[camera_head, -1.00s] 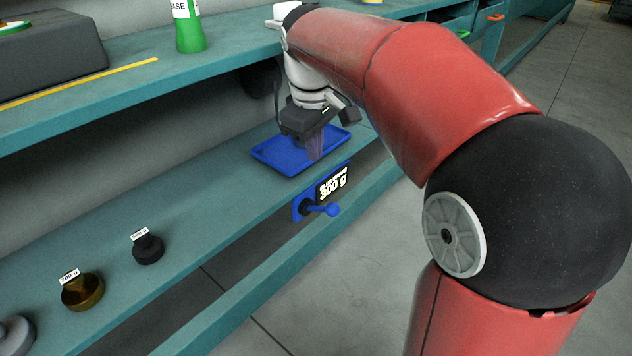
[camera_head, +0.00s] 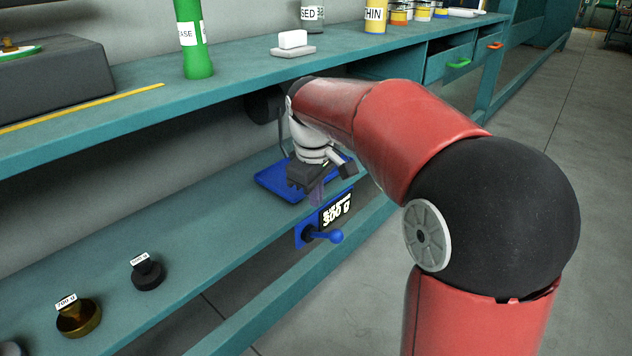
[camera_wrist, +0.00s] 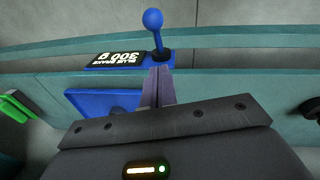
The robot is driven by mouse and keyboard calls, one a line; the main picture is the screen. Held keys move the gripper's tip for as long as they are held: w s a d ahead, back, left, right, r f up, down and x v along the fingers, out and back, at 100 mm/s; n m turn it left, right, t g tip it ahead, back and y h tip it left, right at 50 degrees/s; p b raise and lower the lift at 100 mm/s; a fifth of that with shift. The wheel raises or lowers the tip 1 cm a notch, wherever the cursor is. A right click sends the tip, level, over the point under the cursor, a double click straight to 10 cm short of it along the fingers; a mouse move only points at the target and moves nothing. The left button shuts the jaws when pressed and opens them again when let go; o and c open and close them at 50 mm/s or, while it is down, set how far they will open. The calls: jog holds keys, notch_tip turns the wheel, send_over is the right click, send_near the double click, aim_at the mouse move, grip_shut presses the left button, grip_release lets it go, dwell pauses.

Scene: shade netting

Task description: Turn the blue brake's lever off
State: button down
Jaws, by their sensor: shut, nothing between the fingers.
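The blue brake's lever (camera_head: 323,236) has a round ball end and sticks out to the right from its blue mount on the shelf's front edge. A black label (camera_head: 337,208) beside it reads "300 g". In the wrist view the lever (camera_wrist: 153,28) stands ahead of the fingertips, its ball toward the top. The blue tray (camera_head: 272,181) lies on the lower shelf behind the brake, partly hidden by my gripper. My gripper (camera_head: 316,200) is shut and empty, pointing down just above and behind the lever. In the wrist view its fingers (camera_wrist: 158,80) are close to the lever's base; contact cannot be told.
Dark (camera_head: 148,275) and brass (camera_head: 79,318) weights stand on the lower shelf at left. The floor at right is open.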

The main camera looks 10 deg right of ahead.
aim_at(339, 242)
notch_tip(339, 242, down, 6)
jog(key=s+d, duration=0.1)
jog(key=d, duration=0.1)
jog(key=shift+d, duration=0.2)
jog(key=shift+s+f+b, duration=0.1)
jog(key=shift+s+b, duration=0.05)
jog(key=shift+b, duration=0.35)
jog(key=s+f+t+y+b, duration=0.1)
jog(key=b, duration=0.1)
jog(key=s+d+f+t+b, duration=0.1)
jog(key=b, duration=0.2)
jog(key=shift+d+f+t+y+b, duration=0.2)
jog(key=shift+f+t+y+b, duration=0.1)
jog(key=shift+f+y+b, duration=0.1)
jog(key=shift+s+d+f+b, duration=0.3)
jog(key=shift+s+f+b, duration=0.05)
jog(key=shift+f+b, duration=0.3)
jog(key=shift+s+d+f+b, duration=0.15)
jog(key=shift+s+f+b, duration=0.05)
jog(key=shift+f+b, duration=0.65)
jog(key=shift+s+d+f+b, duration=0.15)
jog(key=shift+f+b, duration=0.45)
jog(key=shift+f, duration=0.5)
jog(key=shift+s+d+f+b, duration=0.1)
jog(key=shift+s+f+b, duration=0.1)
jog(key=shift+f+b, duration=0.65)
jog(key=shift+s+f, duration=0.1)
jog(key=shift+f, duration=0.2)
